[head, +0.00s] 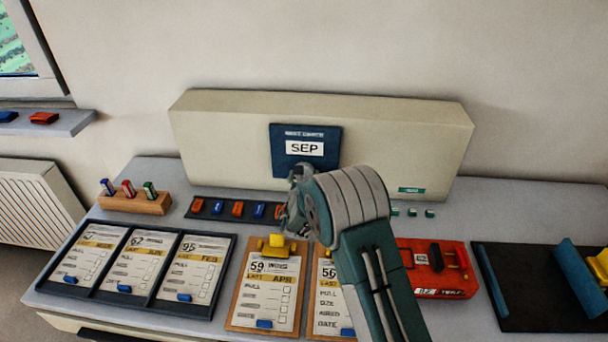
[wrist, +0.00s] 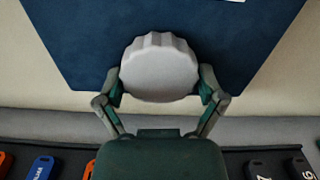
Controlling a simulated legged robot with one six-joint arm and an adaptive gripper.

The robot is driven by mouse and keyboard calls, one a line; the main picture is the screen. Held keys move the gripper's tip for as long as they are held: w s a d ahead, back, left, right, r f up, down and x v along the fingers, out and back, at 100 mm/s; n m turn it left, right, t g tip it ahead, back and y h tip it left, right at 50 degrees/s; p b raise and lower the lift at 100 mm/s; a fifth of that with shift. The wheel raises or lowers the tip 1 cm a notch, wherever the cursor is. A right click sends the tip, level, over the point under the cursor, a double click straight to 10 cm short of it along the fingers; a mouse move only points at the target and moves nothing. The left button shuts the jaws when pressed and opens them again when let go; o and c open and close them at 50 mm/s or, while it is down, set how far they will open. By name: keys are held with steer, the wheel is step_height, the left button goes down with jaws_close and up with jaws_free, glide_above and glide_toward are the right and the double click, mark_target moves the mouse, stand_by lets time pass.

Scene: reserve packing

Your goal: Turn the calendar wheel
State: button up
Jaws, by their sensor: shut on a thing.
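The calendar wheel (wrist: 160,62) is a pale grey knob with a ribbed edge, on the lower part of the dark blue calendar panel (wrist: 85,45). My gripper (wrist: 160,83) has one finger on each side of the wheel and is shut on it. In the head view the blue panel (head: 281,145) hangs on the front of a long cream box, and its white window (head: 305,149) reads SEP. My gripper (head: 297,185) is at the panel's lower edge in that view, and the wheel cannot be made out there behind it.
A dark strip (head: 222,217) of red and blue tags lies below the panel. Clipboards (head: 240,317), a dark card tray (head: 143,302), a wooden marker block (head: 135,203) and a red case (head: 455,293) fill the desk. My arm hides part of the right clipboard.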

steer(key=shift+a+n, duration=0.1)
steer(key=shift+n, duration=0.2)
steer(key=n, duration=0.5)
steer(key=shift+r, duration=0.1)
steer(key=n, duration=0.6)
steer(key=shift+n, duration=0.3)
steer(key=o, duration=0.8)
steer(key=shift+o, duration=0.2)
steer(key=shift+s, duration=0.1)
